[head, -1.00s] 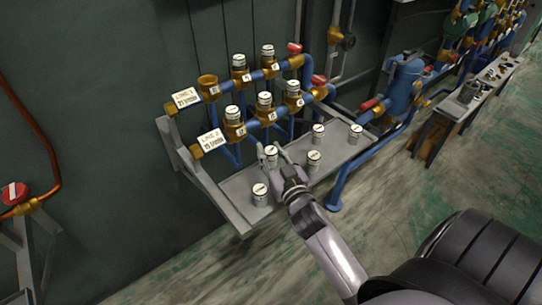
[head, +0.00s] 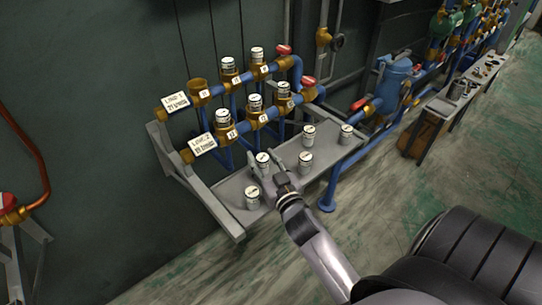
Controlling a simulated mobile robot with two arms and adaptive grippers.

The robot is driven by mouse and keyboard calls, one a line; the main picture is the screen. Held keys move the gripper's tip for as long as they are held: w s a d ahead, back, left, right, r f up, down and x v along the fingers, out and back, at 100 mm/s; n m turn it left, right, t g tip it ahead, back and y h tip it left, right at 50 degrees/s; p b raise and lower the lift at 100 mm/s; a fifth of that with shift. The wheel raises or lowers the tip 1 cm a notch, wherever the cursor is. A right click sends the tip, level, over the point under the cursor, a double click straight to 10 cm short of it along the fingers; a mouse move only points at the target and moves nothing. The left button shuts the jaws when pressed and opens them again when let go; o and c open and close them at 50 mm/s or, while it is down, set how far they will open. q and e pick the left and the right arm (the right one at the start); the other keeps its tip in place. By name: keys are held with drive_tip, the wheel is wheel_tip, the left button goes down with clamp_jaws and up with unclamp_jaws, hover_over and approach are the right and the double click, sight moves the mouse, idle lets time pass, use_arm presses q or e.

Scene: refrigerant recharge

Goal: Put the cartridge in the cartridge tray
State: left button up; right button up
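The cartridge tray (head: 222,188) is a long grey shelf below the valve rack. Several white-topped cartridges stand upright on it. One cartridge (head: 263,159) stands directly beyond my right gripper (head: 275,175). The gripper reaches in from the lower right, its fingers apart and close to that cartridge; any contact is too small to tell. Another cartridge (head: 252,198) stands nearer the tray's left front end, and others (head: 306,161) stand to the right. My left gripper is not in view.
Behind the tray, two blue pipe lines carry brass ports with more cartridges. The left port (head: 198,90) of the upper line is empty. Red handles (head: 308,82) stick out at the right ends. A blue tank (head: 393,85) and a side bench (head: 440,108) stand right.

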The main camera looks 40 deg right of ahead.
drive_tip(key=s+a+b, duration=0.1)
drive_tip(key=s+a, duration=0.1)
drive_tip(key=s, duration=0.9)
drive_tip(key=shift+s+a, duration=0.15)
drive_tip(key=shift+s, duration=0.1)
drive_tip(key=shift+r, duration=0.1)
wheel_tip(320, 180, up, 7)
drive_tip(key=p, duration=0.7)
